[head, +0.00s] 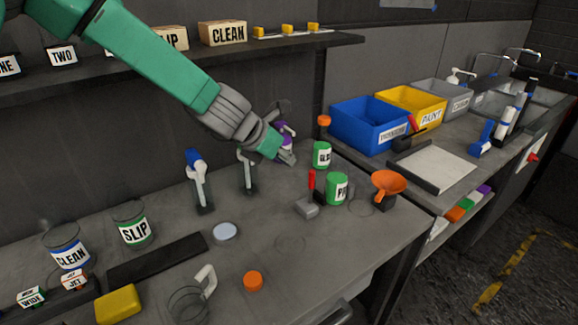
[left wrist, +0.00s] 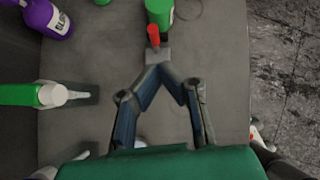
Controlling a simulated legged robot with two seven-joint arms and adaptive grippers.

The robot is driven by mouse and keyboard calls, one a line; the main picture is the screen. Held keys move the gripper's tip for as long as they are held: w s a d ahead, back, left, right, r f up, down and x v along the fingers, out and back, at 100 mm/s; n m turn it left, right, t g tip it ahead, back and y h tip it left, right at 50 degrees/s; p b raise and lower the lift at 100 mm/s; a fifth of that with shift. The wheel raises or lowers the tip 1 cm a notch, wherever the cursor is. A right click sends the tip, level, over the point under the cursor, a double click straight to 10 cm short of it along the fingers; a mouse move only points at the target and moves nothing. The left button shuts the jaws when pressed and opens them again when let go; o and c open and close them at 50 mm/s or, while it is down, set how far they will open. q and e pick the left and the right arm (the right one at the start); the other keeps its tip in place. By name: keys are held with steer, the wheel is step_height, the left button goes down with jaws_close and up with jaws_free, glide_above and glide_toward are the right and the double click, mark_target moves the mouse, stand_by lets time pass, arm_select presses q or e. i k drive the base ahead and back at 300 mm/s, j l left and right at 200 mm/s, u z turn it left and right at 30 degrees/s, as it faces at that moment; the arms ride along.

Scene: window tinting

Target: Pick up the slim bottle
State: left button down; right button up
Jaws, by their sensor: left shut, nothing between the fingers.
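Several narrow upright things stand on the grey bench; I cannot tell for sure which is the slim bottle. One is white with a blue top (head: 195,170); a similar pale one (head: 249,172) stands right of it. A purple bottle (head: 286,130) is partly hidden behind my left gripper (head: 287,157). My right gripper is out of view.
Jars (head: 134,226), a yellow sponge (head: 118,305) and an orange cap (head: 253,281) are in front. A shelf (head: 150,66) runs above. Blue (head: 366,125) and yellow bins stand on the right counter.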

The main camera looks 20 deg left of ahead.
mark_target(338, 170)
steer(key=k+l, duration=0.3)
steer(key=k, duration=0.15)
steer(key=k+l, duration=0.3)
steer(key=k, duration=0.15)
